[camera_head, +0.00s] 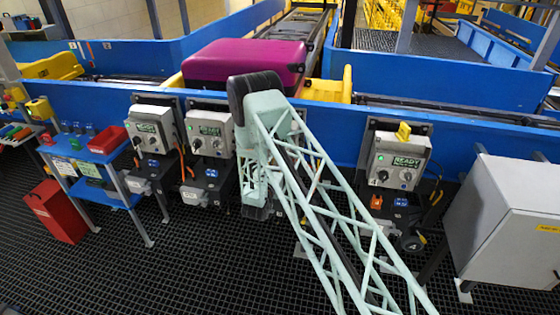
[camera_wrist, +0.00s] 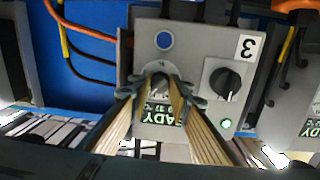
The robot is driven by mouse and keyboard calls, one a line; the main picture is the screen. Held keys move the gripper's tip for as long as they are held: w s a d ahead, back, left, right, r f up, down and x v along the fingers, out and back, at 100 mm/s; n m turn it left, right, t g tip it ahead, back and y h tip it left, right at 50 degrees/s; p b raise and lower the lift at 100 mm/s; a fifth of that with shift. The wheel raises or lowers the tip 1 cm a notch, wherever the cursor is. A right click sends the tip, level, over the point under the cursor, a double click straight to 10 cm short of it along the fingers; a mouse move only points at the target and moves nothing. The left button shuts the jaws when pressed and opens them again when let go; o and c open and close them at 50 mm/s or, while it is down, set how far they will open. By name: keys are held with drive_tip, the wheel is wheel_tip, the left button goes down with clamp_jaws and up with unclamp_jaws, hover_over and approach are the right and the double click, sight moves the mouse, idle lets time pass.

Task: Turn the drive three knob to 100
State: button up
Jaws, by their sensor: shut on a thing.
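The drive three box (camera_wrist: 205,45) fills the middle of the wrist view, upside down, with a "3" label on it. My gripper (camera_wrist: 160,98) has its two fingers closed in on the drive three knob (camera_wrist: 158,80), which shows as a dark shape between the fingertips. The fingers and knob hide most of the dial, so I cannot read the setting. A green READY display (camera_wrist: 160,115) is partly covered by the fingers. A second black knob (camera_wrist: 225,82) sits beside it, untouched. In the head view my arm hides the drive three box.
In the head view, two similar drive boxes stand left (camera_head: 152,128) (camera_head: 209,132) and one stands right (camera_head: 397,160). A magenta suitcase (camera_head: 245,62) lies on the conveyor behind. A blue shelf (camera_head: 85,150) and a red bin (camera_head: 57,210) are at left. A grey cabinet (camera_head: 510,220) is at right.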

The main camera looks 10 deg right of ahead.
drive_tip(key=m+b, duration=0.4)
drive_tip(key=b, duration=0.1)
drive_tip(key=shift+m, duration=0.4)
drive_tip(key=shift+b, duration=0.3)
drive_tip(key=o, duration=0.9)
drive_tip(key=shift+s, duration=0.1)
drive_tip(key=shift+v, duration=5.9)
drive_tip(key=shift+r, duration=0.2)
